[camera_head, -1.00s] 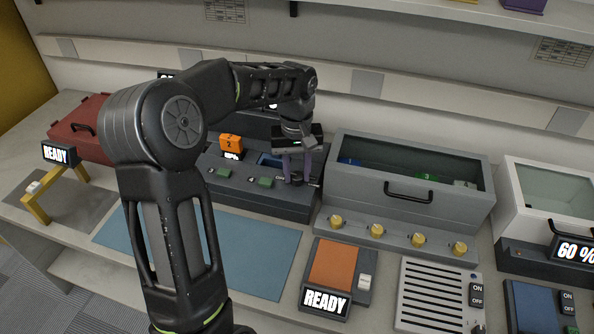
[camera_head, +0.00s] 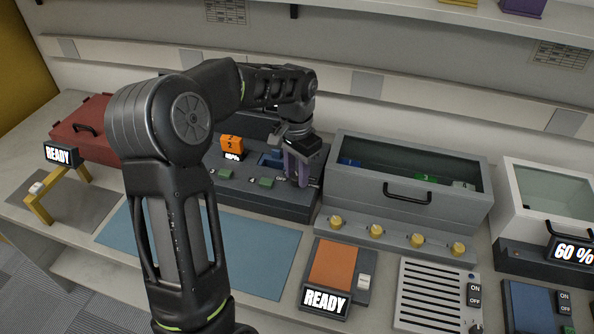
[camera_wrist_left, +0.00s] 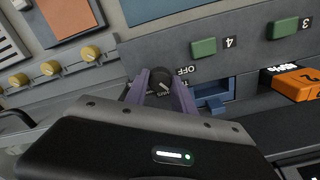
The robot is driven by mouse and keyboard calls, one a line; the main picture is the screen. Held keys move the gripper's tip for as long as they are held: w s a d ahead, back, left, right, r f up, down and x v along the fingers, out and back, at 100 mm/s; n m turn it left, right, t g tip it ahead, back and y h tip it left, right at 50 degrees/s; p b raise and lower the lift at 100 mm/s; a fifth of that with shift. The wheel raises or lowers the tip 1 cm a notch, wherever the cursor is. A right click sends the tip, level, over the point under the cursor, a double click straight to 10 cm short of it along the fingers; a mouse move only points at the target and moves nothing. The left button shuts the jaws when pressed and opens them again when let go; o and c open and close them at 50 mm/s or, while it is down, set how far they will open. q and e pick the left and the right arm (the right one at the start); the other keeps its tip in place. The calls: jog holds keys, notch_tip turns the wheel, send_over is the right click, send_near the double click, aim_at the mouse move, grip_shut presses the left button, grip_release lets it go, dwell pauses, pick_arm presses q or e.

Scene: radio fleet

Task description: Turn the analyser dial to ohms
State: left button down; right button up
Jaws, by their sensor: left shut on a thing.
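The analyser (camera_head: 262,196) is a dark grey unit at the back of the bench, with green buttons, a blue slot and an orange block on it. Its dial (camera_wrist_left: 160,84) is a small dark round knob with a white pointer line at the right end of its front panel. An OFF label shows beside it in the wrist view; the other lettering is partly covered. My left gripper (camera_head: 297,180) points down over the dial, its purple fingers (camera_wrist_left: 159,92) shut on the dial's sides. The dial is mostly hidden in the head view. My right gripper is not in view.
A grey glass-topped case (camera_head: 410,170) with yellow knobs stands close to the right of the analyser. A red case (camera_head: 84,135) is at the left. A READY unit with an orange pad (camera_head: 331,264) and a slotted panel (camera_head: 432,295) lie in front. The blue mat (camera_head: 262,256) is clear.

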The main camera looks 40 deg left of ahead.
aim_at(297, 176)
pick_arm(q)
jog(key=m, duration=0.6)
jog(key=shift+m+p, duration=0.3)
jog(key=shift+p, duration=0.1)
jog(key=c, duration=1.1)
grip_release()
jog(key=shift+o, duration=0.2)
jog(key=shift+r+b, duration=0.35)
jog(key=shift+r, duration=3.6)
